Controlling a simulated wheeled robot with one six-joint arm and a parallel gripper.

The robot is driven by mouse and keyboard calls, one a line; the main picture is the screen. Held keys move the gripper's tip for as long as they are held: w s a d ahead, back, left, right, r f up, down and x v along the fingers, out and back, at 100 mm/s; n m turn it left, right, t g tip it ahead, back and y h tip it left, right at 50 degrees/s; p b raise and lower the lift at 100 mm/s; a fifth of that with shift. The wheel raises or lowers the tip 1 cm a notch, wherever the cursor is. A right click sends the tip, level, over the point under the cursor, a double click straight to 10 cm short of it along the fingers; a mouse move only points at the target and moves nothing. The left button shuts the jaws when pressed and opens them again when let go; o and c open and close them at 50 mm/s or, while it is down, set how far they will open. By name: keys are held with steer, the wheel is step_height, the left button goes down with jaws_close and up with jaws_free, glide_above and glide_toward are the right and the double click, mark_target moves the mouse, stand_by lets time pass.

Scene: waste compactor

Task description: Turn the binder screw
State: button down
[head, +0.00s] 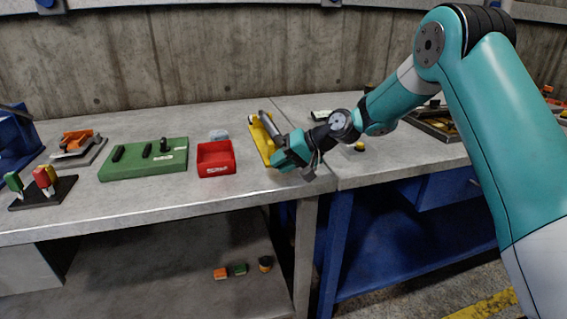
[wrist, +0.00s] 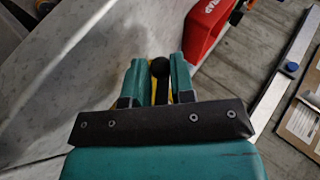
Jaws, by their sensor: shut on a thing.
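A yellow fixture (head: 257,137) with a grey metal cylinder (head: 269,124) lies on the workbench, just beyond my gripper (head: 292,157). I take it for the binder; no separate screw shows clearly in the head view, where my gripper covers the fixture's near end. In the wrist view my gripper (wrist: 158,72) has its two teal fingers on either side of a narrow dark part with a round black knob (wrist: 159,67). The gripper is shut on this part. A little yellow shows between the fingers. Whether the knob is the screw's handle I cannot tell.
A red bin (head: 216,158) and a green block with black pegs (head: 144,160) stand left of the fixture. A stand with coloured handles (head: 42,188) is at far left. The concrete wall (head: 200,60) is behind. Small items lie on the lower shelf (head: 180,270).

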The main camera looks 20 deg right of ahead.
steer(key=y, duration=0.2)
steer(key=shift+r+m+y, duration=0.2)
steer(key=shift+m+y, duration=0.2)
steer(key=t+y+b, duration=0.1)
steer(key=b, duration=0.2)
steer(key=shift+a+m+y, duration=0.1)
steer(key=shift+m+y, duration=0.2)
steer(key=shift+y, duration=0.1)
steer(key=y+b, duration=0.1)
steer(key=b, duration=0.6)
steer(key=shift+r+y+b, duration=0.1)
steer(key=shift+y+b, duration=0.2)
steer(key=shift+b, duration=0.1)
steer(key=shift+m+t+b, duration=0.3)
steer(key=shift+b, duration=0.5)
steer(key=y+b, duration=0.1)
steer(key=b, duration=0.2)
steer(key=shift+r, duration=0.3)
steer(key=shift+r+b, duration=0.35)
steer(key=shift+b, duration=0.4)
steer(key=c, duration=1)
jaws_free()
